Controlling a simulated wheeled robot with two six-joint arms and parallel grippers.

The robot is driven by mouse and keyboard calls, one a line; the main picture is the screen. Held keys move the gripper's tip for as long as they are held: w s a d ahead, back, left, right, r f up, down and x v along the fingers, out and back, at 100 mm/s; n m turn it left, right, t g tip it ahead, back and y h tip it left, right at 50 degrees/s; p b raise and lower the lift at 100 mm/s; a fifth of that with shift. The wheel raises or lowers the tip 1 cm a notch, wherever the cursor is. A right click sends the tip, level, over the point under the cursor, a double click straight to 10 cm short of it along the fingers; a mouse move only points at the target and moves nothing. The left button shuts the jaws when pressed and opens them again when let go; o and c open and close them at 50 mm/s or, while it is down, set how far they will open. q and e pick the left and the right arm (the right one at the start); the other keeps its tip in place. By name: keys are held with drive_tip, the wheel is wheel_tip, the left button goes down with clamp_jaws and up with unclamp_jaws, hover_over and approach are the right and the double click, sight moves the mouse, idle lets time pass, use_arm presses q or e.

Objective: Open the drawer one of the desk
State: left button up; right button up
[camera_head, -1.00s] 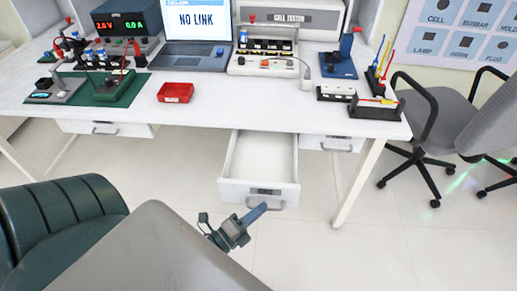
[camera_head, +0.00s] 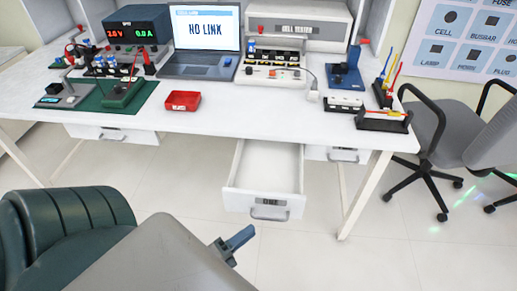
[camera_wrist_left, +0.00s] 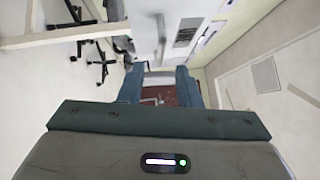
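The desk (camera_head: 210,120) is white, and its drawer one (camera_head: 236,199), labelled "ONE", is pulled well out. The drawer's inside looks empty. Its grey handle (camera_head: 269,215) is on the front face. My left gripper (camera_head: 240,238) is below and left of the handle, apart from it, and partly hidden by my arm. In the left wrist view its two fingers (camera_wrist_left: 159,85) stand apart with nothing held between them. A white front with a dark label (camera_wrist_left: 186,35) shows beyond the fingers, probably the drawer's. My right gripper is not in view.
Two other drawers, left (camera_head: 110,133) and right (camera_head: 335,154), are shut. A red tray (camera_head: 183,101), a laptop (camera_head: 205,30) and test gear stand on the desk. A green seat (camera_head: 60,230) is at lower left, grey chairs (camera_head: 445,125) at right. Floor below the drawer is clear.

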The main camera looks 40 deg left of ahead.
use_arm(q)
drive_tip(key=v, duration=0.5)
idle(0.5)
